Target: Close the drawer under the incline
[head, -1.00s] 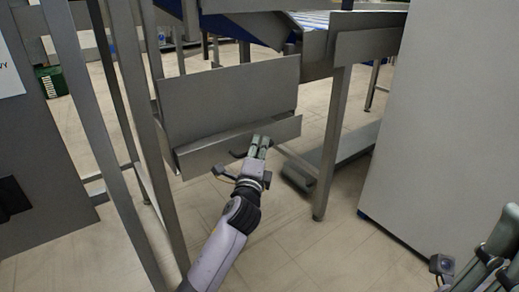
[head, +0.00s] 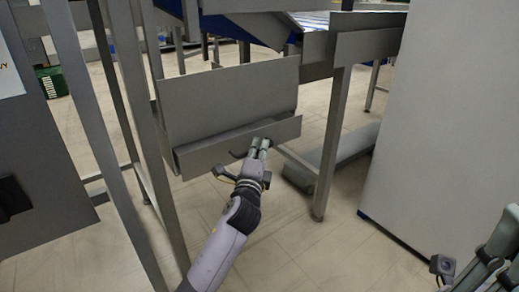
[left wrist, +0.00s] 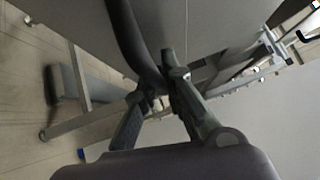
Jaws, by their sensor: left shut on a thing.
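The drawer (head: 215,150) is a low grey metal front below a tall grey panel, under the incline (head: 245,25). A narrow strip shows along its top edge, so I cannot tell whether any gap is left. My left gripper (head: 260,146) is at the right part of the drawer front, shut on its dark handle (head: 238,154). In the left wrist view the dark curved handle (left wrist: 135,45) runs down between the fingers of my left gripper (left wrist: 158,88). My right gripper (head: 490,258) is at the lower right edge, partly cut off and away from the drawer.
Grey metal posts (head: 110,100) stand left of the drawer. A frame leg (head: 333,140) and a low rail (head: 350,150) are to its right. A large grey cabinet (head: 440,110) fills the right side. Tiled floor (head: 300,240) is clear in front.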

